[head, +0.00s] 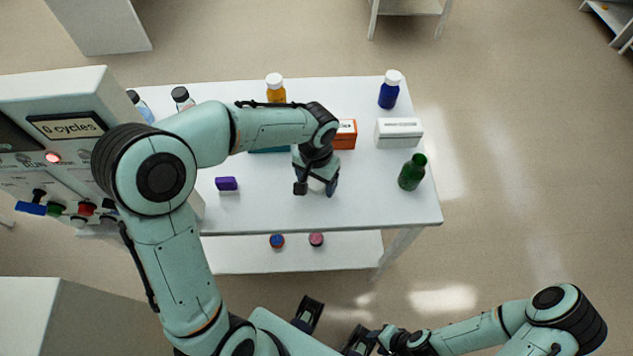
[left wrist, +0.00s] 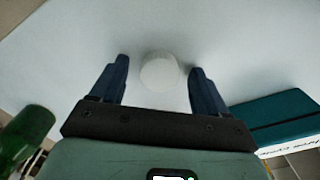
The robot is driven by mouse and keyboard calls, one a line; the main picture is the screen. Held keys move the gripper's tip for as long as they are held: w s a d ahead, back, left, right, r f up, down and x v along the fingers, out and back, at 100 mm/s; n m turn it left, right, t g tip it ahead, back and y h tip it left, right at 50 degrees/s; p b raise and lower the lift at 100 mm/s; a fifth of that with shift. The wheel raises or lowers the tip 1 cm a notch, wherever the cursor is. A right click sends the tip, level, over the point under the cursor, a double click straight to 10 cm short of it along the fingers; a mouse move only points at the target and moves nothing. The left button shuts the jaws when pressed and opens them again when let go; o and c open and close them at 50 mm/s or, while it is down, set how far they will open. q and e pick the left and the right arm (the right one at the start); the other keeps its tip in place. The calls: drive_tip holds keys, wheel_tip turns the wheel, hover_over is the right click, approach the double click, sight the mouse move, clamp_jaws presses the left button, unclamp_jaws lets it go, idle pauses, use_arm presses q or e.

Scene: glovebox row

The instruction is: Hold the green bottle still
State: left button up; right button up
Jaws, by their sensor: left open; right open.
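The green bottle (head: 412,172) stands upright near the right end of the white table (head: 370,205). It also shows in the left wrist view (left wrist: 28,135) at the lower left, outside the fingers and apart from them. My left gripper (head: 317,189) points down over the middle of the table, to the left of the bottle. Its jaws are open, with a round white thing (left wrist: 159,72) between the fingers in the left wrist view; I cannot tell if they touch it. My right gripper (head: 333,328) is open, low in front of the table and away from the bottle.
A white box (head: 398,132) and a white-capped blue bottle (head: 389,95) stand behind the green bottle. An orange box (head: 345,134) and a teal box (left wrist: 280,122) lie near my left wrist. A purple thing (head: 226,184) is at left. Bare tabletop lies between left gripper and green bottle.

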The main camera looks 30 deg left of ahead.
sight(316, 183)
use_arm(q)
drive_tip(key=c, duration=1.1)
wheel_tip(316, 183, up, 20)
drive_tip(key=p, duration=0.3)
use_arm(e)
drive_tip(key=r, duration=0.1)
drive_tip(key=w+r, duration=0.1)
drive_tip(key=r, duration=0.1)
drive_tip(key=shift+w+r, duration=0.25)
drive_tip(key=shift+w, duration=0.05)
